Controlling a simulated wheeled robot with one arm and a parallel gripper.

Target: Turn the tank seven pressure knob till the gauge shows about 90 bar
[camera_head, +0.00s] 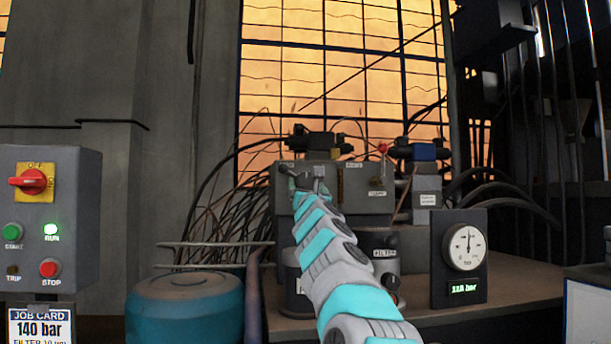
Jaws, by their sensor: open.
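The round white gauge (465,247) is on a dark panel at the right, its needle pointing nearly straight up. The green display (464,288) under it reads about 110-something bar; the last digit is unclear. My gripper (306,176) is open at the front of a grey block (368,188) on the bench. I cannot tell whether it touches anything. My arm hides part of the block and what lies below. A dark knob (391,284) with a red mark shows to the right of my arm. I see no readable tank seven label, so I cannot tell which knob is meant.
A grey control box (50,220) with a red switch, lit RUN lamp and buttons stands at the left. The job card (41,326) below it reads 140 bar. A blue drum (185,310) stands in front of bundled hoses. Bare bench (520,288) shows around the gauge panel.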

